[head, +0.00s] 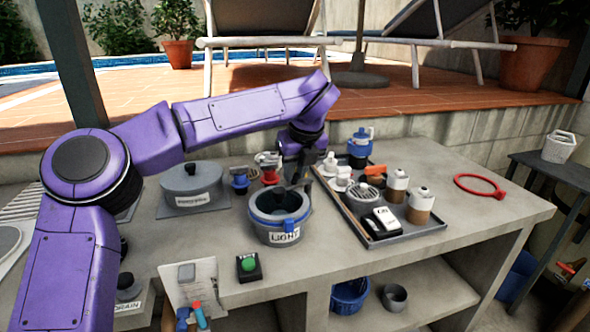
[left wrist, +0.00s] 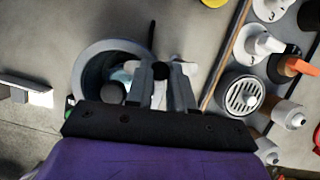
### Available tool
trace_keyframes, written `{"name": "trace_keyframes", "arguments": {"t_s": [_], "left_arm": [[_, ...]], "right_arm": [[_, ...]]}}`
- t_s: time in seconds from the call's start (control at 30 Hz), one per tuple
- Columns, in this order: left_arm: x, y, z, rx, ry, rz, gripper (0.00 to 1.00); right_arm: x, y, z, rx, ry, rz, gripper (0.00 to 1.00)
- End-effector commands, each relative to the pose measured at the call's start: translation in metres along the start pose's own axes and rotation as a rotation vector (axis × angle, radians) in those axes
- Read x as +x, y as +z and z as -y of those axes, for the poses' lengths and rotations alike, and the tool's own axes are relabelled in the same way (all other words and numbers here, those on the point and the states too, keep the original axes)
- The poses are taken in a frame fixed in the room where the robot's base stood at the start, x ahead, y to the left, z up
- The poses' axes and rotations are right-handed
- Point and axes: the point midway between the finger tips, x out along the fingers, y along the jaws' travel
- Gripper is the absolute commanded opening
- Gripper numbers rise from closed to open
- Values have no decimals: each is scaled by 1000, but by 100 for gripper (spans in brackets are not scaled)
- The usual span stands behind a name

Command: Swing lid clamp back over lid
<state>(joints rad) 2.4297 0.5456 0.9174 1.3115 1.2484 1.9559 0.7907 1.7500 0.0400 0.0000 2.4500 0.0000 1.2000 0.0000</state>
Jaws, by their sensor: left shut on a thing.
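The round grey housing labelled LIGHT (head: 262,228) stands on the counter with a blue latch at its front. Its dark lid (head: 272,201) shows on top, and a dark bar, which looks like the lid clamp (head: 296,187), lies by the right side of the lid. My left gripper (head: 303,172) is shut on the clamp, just above the housing's right rear edge. In the left wrist view, the housing's rim (left wrist: 86,66) is left of my left gripper (left wrist: 163,88). The fingers hide most of the held part. My right gripper is out of view.
A dark tray (head: 392,238) with bottles, a strainer and white fittings stands close on the right. A grey lidded pot (head: 192,178) is on the left. A green button box (head: 249,266) and a clipboard (head: 190,288) are in front. A red ring (head: 480,186) lies far right.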

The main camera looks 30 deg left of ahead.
Motion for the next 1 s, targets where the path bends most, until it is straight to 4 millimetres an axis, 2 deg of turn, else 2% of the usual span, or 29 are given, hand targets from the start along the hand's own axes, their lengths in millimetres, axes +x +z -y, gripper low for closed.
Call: {"name": "trace_keyframes", "arguments": {"t_s": [0.3,0.33,0.4,0.73,0.87,1.0], "left_arm": [[2,-2,0,-1,5,-6,0],[2,-2,0,-1,5,-6,29],[2,-1,0,-1,5,-5,48],[-4,0,0,-1,1,-1,48],[-28,0,1,-1,-1,2,48],[-64,1,1,-2,0,1,48]], "right_arm": [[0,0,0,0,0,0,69],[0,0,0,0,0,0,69],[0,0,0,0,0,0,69],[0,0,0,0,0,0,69],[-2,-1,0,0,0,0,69],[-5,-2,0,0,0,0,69]]}}
